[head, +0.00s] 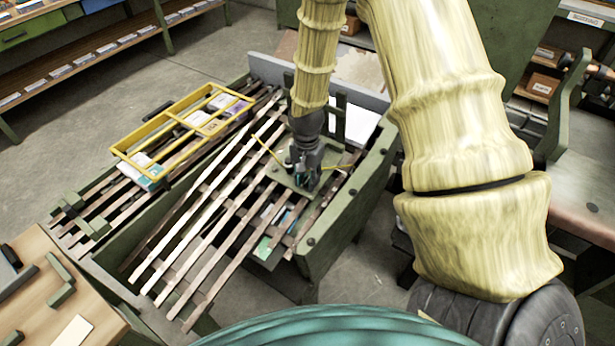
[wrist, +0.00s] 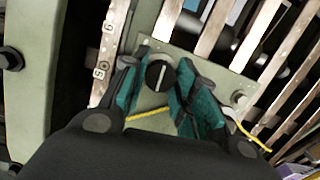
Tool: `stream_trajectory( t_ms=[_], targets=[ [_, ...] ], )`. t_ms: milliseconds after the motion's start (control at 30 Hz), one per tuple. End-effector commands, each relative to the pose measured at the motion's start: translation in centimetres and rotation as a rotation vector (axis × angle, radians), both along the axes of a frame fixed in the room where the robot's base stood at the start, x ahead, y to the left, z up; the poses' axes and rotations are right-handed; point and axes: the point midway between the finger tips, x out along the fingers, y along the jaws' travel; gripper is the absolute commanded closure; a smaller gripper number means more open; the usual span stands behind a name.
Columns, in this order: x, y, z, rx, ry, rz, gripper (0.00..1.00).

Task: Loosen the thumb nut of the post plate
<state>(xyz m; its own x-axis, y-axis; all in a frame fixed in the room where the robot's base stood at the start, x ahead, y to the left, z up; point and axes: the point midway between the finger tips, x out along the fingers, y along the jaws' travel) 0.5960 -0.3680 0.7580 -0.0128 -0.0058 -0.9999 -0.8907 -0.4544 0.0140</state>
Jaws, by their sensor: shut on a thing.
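The post plate (wrist: 150,105) is a pale green metal plate with bolts near its corners, lying on the slatted bed. It also shows in the head view (head: 283,179), partly behind my gripper. The thumb nut (wrist: 158,75) is a round black knob with a white line across its top, standing on the plate. My gripper (wrist: 156,88) has its teal-padded fingers on either side of the knob, shut on it. The head view shows my gripper (head: 306,178) pointing down over the plate, and the nut is hidden there.
A yellow cord (wrist: 150,111) crosses the plate behind the fingers. A numbered strip (wrist: 104,50) and a green frame beam (head: 352,200) run alongside. Wooden slats (head: 205,225) spread to the left, with a yellow wire rack (head: 140,147) beyond. A wooden bench (head: 95,300) stands at lower left.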

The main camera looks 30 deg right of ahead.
Motion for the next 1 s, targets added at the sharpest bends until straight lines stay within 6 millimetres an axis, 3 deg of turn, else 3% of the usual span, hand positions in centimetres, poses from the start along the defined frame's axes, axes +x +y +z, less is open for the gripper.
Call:
stream_trajectory(
  t_ms=[1000],
  targets=[
    [0.16, 0.23, 0.20, -0.061, 0.148, 0.900, 0.95]
  ],
)
